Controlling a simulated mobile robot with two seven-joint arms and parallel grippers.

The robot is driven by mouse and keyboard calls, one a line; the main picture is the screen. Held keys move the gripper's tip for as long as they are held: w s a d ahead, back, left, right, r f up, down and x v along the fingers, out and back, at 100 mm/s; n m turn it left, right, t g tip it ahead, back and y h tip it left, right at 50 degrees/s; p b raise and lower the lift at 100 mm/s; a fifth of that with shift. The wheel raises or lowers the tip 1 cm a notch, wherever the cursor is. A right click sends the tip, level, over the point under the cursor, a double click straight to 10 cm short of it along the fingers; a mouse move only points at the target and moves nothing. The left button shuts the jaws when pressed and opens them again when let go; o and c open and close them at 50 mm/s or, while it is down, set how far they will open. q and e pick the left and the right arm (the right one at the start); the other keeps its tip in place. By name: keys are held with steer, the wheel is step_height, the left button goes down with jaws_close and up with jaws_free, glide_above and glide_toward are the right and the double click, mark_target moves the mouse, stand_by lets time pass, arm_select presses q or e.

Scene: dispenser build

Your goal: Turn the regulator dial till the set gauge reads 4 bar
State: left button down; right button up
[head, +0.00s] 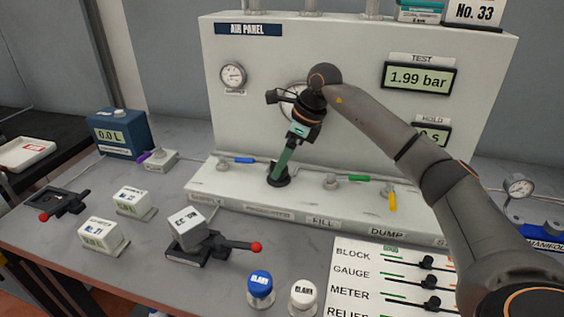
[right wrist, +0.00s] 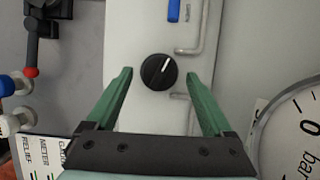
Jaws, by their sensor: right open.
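The black regulator dial (right wrist: 158,72) with a white pointer line sits on the white ledge of the air panel. Its pointer tilts slightly right of straight up in the right wrist view. My right gripper (head: 279,166) points down over the dial. Its green fingers are open, one on each side of the dial, with visible gaps. A large gauge (right wrist: 300,130) is cut off at the right wrist view's lower right; "0" and "bar" show, but no needle. In the head view, my arm mostly hides the gauge (head: 288,104) on the panel face. My left gripper is not in view.
The test display (head: 418,78) reads 1.99 bar. A smaller gauge (head: 233,75) is on the panel's left. Blue (head: 238,160), green (head: 357,178) and yellow (head: 393,201) valve levers flank the dial. Blocks and red-knobbed fixtures stand on the bench in front.

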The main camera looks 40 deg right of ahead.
steer(key=shift+w+f, duration=0.1)
steer(key=shift+f, duration=0.3)
steer(key=shift+c, duration=0.3)
steer(key=c, duration=1.3)
